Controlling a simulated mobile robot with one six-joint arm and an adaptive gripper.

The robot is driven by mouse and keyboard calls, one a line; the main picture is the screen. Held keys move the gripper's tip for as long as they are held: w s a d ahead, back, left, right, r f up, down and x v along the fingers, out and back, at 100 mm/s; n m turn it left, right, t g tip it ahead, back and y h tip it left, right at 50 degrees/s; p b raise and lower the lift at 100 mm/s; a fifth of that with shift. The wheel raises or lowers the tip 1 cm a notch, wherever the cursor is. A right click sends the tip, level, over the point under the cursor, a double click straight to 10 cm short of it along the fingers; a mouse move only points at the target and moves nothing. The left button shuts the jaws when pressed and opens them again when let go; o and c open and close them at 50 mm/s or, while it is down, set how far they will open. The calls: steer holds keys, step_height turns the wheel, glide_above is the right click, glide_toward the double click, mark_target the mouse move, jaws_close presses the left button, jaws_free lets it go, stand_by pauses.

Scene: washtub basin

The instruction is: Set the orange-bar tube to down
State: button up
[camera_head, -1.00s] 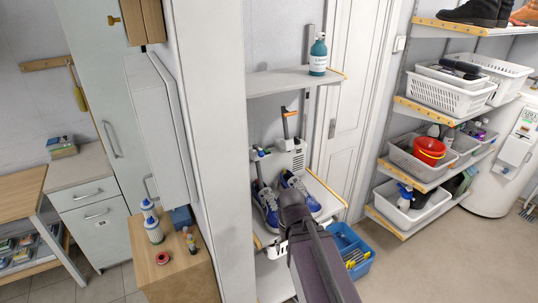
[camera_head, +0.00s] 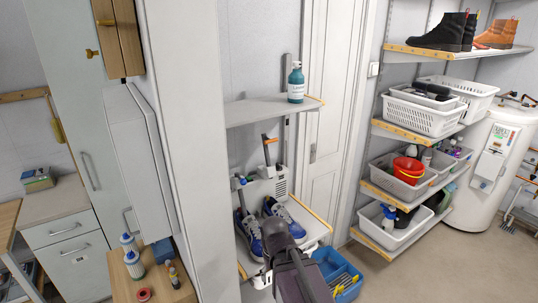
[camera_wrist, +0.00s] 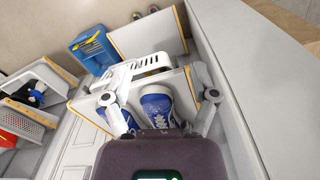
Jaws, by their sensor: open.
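The orange-bar tube (camera_head: 267,152) stands upright on the white shoe dryer (camera_head: 282,187) in the head view, with its orange bar at the top. A second tube (camera_head: 241,197) with blue at its top stands lower at the left, by the left shoe (camera_head: 250,236). The right blue shoe (camera_head: 283,217) lies beside it. My gripper (camera_head: 273,231) is in front of the shoes, below the orange-bar tube and apart from it. In the wrist view my gripper (camera_wrist: 160,96) is open, with its fingers spread either side of the shoes. I cannot make out the orange-bar tube there.
A shelf (camera_head: 268,110) with a teal bottle (camera_head: 296,84) is above the dryer. A blue crate (camera_head: 338,274) stands on the floor at right. The tall white panel (camera_head: 185,130) bounds the left side. Basket shelves (camera_head: 395,131) stand further right, with clear floor before them.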

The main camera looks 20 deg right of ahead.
steer(key=c, duration=0.3)
steer(key=w+a+r+t+y, duration=0.2)
steer(key=w+t+y, duration=0.15)
steer(key=w, duration=0.65)
steer(key=m+t+y+p, duration=0.2)
steer(key=m+t, duration=1)
steer(key=t, duration=0.2)
glide_toward(270, 140)
steer(key=s+d, duration=0.2)
steer(key=shift+a+f, duration=0.1)
steer(key=shift+f, duration=0.1)
steer(key=shift+w+a, duration=0.1)
steer(key=shift+w, duration=0.1)
steer(key=x, duration=1.3)
steer(key=shift+w+a+f, duration=0.2)
